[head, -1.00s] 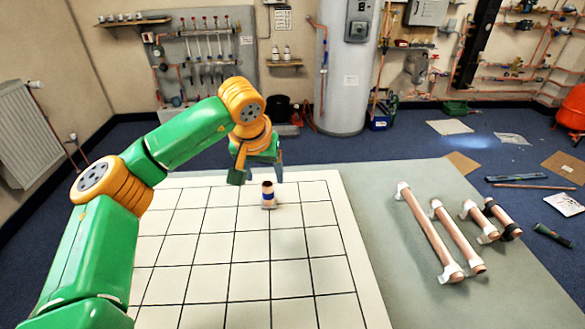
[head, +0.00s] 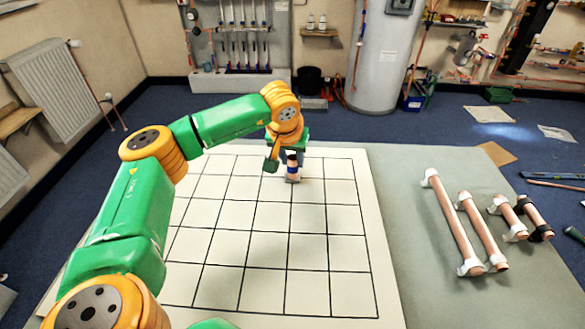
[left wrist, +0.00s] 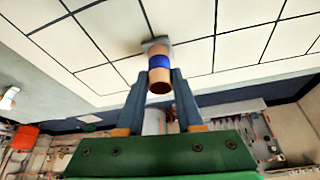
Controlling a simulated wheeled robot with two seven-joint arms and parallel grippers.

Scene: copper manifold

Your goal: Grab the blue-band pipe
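The blue-band pipe (head: 292,176) is a short copper piece standing upright in a small pale holder near the far edge of the white gridded board (head: 230,215). Its blue band (left wrist: 157,61) and open end show in the left wrist view. My left gripper (head: 284,161) is at the pipe, partly covering it in the head view. My right gripper is not in view.
Several copper pipes lie in white holders on the grey-green surface at the right, including a long one (head: 452,222) and a short one with black bands (head: 534,217). The board around the blue-band pipe is clear. A grey cylinder (head: 378,65) stands behind.

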